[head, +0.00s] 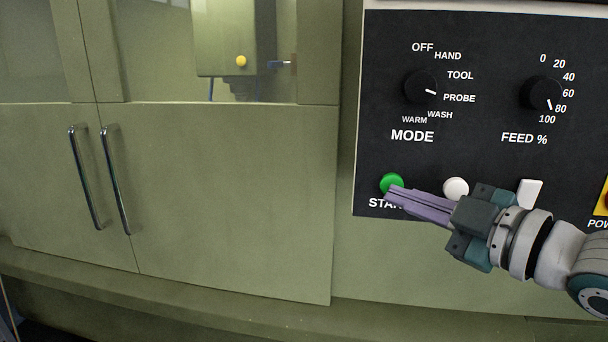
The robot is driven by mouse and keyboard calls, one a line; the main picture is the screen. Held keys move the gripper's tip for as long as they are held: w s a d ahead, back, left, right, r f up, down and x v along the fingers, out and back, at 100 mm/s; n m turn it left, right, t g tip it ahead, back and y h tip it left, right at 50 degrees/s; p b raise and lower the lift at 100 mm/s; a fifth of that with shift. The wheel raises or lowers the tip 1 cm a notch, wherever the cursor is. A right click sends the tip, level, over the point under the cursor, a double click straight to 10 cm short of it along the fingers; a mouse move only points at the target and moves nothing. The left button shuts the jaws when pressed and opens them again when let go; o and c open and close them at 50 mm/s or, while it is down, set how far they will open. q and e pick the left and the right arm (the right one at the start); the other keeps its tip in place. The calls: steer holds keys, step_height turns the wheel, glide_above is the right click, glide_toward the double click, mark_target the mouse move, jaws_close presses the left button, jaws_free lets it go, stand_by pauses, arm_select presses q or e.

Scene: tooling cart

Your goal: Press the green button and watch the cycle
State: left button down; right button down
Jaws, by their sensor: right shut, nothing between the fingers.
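The round green button (391,182) sits at the lower left of the black control panel (480,40), above a label whose visible letters read "STA". My right gripper (390,193) is shut and empty, with its purple fingers pointing left. Its fingertips overlap the lower edge of the green button in the head view; I cannot tell whether they touch it. The gripper hides the end of the label. My left gripper is not in view.
The panel also has a MODE knob (421,87), a FEED % knob (541,93), a white round button (456,188) and a white switch (530,192). Left are green machine doors (220,190) with two metal handles (86,178) and a window above.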

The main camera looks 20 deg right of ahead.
steer(key=shift+s, duration=0.1)
steer(key=s+a+p, duration=0.1)
steer(key=s+p, duration=0.1)
steer(key=s+a+p, duration=0.1)
steer(key=s, duration=0.1)
steer(key=shift+a, duration=0.35)
stand_by(1.1)
stand_by(0.8)
stand_by(4.4)
stand_by(0.8)
